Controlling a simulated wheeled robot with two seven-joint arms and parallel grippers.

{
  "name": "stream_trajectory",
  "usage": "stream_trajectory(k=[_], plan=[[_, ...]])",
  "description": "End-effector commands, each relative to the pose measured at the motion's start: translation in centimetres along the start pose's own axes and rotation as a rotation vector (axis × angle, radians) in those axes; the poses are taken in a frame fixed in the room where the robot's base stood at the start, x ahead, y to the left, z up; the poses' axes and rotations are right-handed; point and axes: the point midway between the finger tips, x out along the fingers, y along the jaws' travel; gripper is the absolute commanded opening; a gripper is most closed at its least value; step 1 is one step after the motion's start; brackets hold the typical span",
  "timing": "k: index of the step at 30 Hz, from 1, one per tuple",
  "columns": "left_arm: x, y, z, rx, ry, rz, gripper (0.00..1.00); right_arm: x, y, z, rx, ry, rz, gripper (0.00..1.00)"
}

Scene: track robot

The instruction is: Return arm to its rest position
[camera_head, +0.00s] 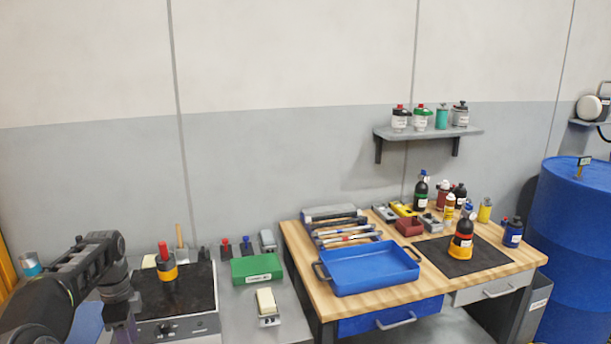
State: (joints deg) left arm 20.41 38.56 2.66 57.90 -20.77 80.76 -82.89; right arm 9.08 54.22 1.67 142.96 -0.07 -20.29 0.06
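My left arm (62,292) comes in from the lower left, bends at a dark elbow and points down. My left gripper (122,326) is at the bottom edge, beside the left end of the grey device with a black top (195,291). Its fingertips are cut off or too dark to make out, so I cannot tell if it holds anything. My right arm and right gripper are not in view.
A bottle with a red cap (166,269) stands on the black top, close to my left arm. A green box (257,269) sits right of it. Further right, a wooden table (318,292) carries a blue tray (368,279), tools and several bottles. A blue drum (577,225) stands far right.

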Motion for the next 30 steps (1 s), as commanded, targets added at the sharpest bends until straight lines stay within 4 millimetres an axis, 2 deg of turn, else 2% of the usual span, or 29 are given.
stream_trajectory(k=[11, 16, 20, 23, 26, 27, 29, 30], plan=[[5.9, 0.5, -4.6, -0.076, 0.052, -0.001, 0.50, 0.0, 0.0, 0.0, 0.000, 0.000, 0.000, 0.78], [10.2, 1.7, -8.0, -0.145, 0.095, 0.005, 0.50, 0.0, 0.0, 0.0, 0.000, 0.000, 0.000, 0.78], [14.5, 3.7, -11.4, -0.229, 0.141, 0.018, 0.50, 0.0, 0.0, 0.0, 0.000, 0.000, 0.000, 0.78], [18.7, 6.8, -14.8, -0.326, 0.186, 0.044, 0.50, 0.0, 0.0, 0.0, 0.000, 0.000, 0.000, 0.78], [23.5, 11.7, -18.7, -0.473, 0.238, 0.087, 0.50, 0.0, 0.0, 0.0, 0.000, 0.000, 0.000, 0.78], [25.3, 14.2, -20.0, -0.544, 0.257, 0.107, 0.50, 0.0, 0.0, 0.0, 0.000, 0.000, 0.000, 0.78], [27.7, 18.2, -21.8, -0.658, 0.280, 0.140, 0.50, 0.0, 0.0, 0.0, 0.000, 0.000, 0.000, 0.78], [29.1, 21.1, -22.7, -0.739, 0.291, 0.164, 0.50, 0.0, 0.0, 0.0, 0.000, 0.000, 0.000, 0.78]])
